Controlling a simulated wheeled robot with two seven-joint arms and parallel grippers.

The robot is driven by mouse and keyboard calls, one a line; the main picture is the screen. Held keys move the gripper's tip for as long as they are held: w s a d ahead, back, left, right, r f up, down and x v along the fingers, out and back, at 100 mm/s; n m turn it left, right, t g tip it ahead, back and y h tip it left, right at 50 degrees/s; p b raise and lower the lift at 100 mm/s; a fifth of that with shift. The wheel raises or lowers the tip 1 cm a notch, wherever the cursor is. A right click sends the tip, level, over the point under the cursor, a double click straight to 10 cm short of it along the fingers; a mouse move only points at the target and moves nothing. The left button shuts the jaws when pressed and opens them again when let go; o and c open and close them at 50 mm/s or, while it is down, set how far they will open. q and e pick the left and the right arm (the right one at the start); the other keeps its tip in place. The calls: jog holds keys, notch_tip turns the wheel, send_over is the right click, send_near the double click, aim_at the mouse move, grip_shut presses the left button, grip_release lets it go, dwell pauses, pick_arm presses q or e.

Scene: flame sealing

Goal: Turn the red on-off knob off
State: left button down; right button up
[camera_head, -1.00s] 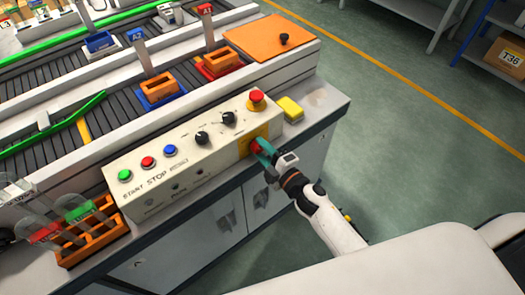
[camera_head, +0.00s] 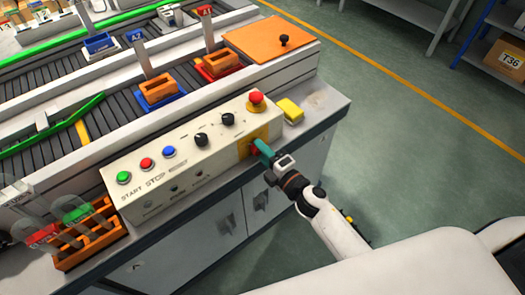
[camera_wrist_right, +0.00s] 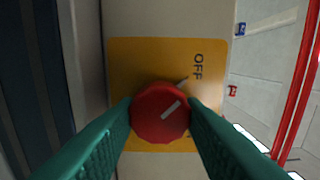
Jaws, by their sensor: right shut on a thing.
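The red on-off knob (camera_wrist_right: 160,113) sits on a yellow plate (camera_wrist_right: 124,65) in the right wrist view. Its white mark is tilted, with its upper end to the right. The word OFF (camera_wrist_right: 196,66) is printed above and right of the knob. My right gripper (camera_wrist_right: 160,112) is shut on the knob, one teal finger on each side. In the head view the right gripper (camera_head: 262,149) reaches the yellow plate (camera_head: 245,147) at the right end of the control panel's front and hides the knob. My left gripper is not in view.
The cream control panel (camera_head: 185,160) carries green, red and blue buttons, black knobs and a red emergency button (camera_head: 256,98). A yellow block (camera_head: 290,110) lies right of it. An orange rack (camera_head: 88,240) stands left. Open green floor (camera_head: 400,130) lies to the right.

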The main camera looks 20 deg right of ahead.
jog(key=o, duration=1)
jog(key=shift+s, duration=0.1)
jog(key=b+v, duration=0.2)
jog(key=v, duration=1)
jog(key=s+d+f+m+g+h+p, duration=0.1)
jog(key=s+d+f+m+g+h, duration=0.3)
jog(key=f, duration=0.9)
jog(key=s+f+m+g+h+p, duration=0.1)
jog(key=s+f+m+g+p, duration=0.1)
jog(key=f+m, duration=0.75)
jog(key=s+f+m+g+p, duration=0.1)
jog(key=s+f+m+g, duration=0.2)
jog(key=s+f, duration=0.6)
jog(key=s+f+m+g+h+p, duration=0.1)
jog(key=s+f+m+g, duration=0.2)
jog(key=s+f+g, duration=0.4)
jog(key=s+f, duration=0.3)
jog(key=s, duration=0.6)
jog(key=shift+s, duration=0.35)
